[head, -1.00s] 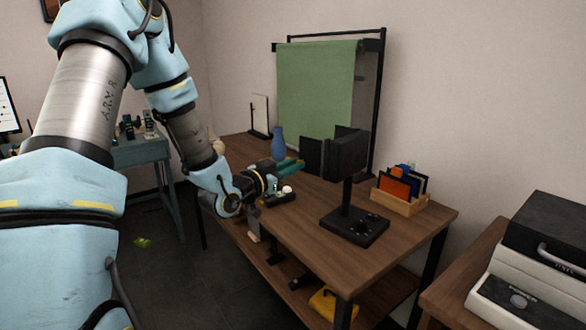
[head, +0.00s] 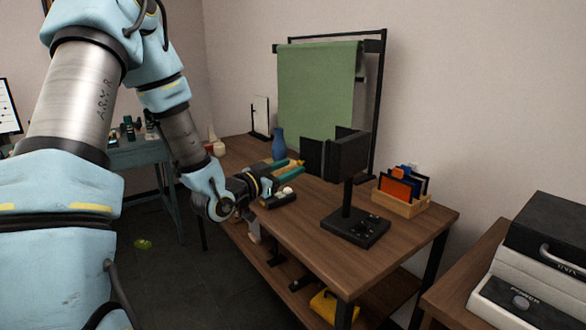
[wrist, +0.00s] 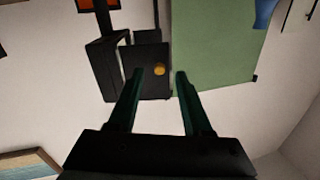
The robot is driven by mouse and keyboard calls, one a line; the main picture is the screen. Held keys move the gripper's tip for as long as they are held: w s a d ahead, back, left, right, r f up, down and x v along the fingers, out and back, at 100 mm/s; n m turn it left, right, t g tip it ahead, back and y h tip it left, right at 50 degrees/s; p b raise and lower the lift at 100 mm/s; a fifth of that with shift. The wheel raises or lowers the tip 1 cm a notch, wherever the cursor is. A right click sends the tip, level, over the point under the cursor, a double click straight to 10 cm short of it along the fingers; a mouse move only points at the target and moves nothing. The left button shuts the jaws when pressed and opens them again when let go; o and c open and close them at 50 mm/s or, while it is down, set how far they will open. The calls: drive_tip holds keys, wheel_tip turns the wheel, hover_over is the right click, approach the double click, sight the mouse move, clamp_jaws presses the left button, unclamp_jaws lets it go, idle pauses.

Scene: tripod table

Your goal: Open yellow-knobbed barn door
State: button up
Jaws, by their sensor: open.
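The black studio lamp (head: 347,158) stands on the wooden table. Its dark flaps show at its left side and back in the head view. In the wrist view, one black barn door (wrist: 151,88) carries a round yellow knob (wrist: 159,70). The knob appears between my fingertips in the picture, with no visible contact. My gripper (wrist: 160,73) is open and empty, its two green fingers spread apart. In the head view, my gripper (head: 297,168) points right toward the lamp, left of the flaps. The knob is not visible in the head view.
A blue vase (head: 278,146) stands close behind my gripper. A green backdrop (head: 318,98) hangs behind the lamp. A wooden holder (head: 399,200) with coloured panels is right of it. The front of the wooden table (head: 300,235) is clear.

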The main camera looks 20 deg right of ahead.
drive_tip(key=b+v, duration=0.1)
drive_tip(key=v, duration=0.8)
drive_tip(key=shift+b, duration=0.3)
drive_tip(key=w+a+f+n+y+p, duration=0.2)
drive_tip(key=a+n+y, duration=0.1)
drive_tip(key=a+y, duration=0.4)
drive_tip(key=w+a+f+n+y+p, duration=0.1)
drive_tip(key=a+n+y+p, duration=0.3)
drive_tip(key=a, duration=0.5)
drive_tip(key=s+a+r+n+g+y+p, duration=0.1)
drive_tip(key=s+a+r+n+g+y, duration=0.2)
drive_tip(key=s, duration=0.9)
drive_tip(key=a+n+g+y, duration=0.1)
drive_tip(key=a+n+g, duration=0.2)
drive_tip(key=a, duration=0.2)
drive_tip(key=shift+s+a+g+y+p, duration=0.2)
drive_tip(key=shift+s+g+y+p, duration=0.1)
drive_tip(key=shift+g+p, duration=0.1)
